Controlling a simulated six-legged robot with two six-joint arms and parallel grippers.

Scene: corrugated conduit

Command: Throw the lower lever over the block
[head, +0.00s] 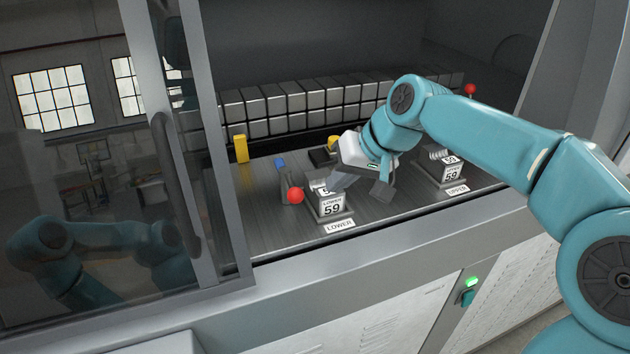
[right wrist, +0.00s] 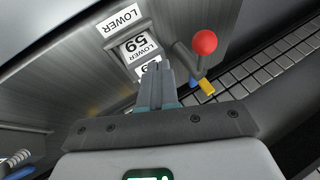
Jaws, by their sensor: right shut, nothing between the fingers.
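The lower lever has a red ball knob (head: 296,196) and leans to the left of the block labelled LOWER 59 (head: 332,208) in the head view. In the right wrist view the knob (right wrist: 205,42) is on a grey arm, with the block (right wrist: 137,48) to its left. My right gripper (head: 334,186) is over the top of the block, its fingers together and empty. In the right wrist view its fingertips (right wrist: 157,68) overlap the block's edge and are apart from the knob; contact with the block is unclear. My left gripper is not visible.
The upper block (head: 452,176) stands to the right, with another red knob (head: 470,89) behind it. A yellow post (head: 241,149) and a blue piece (head: 280,162) stand behind the lower lever. A glass door (head: 100,190) with a dark handle covers the left side.

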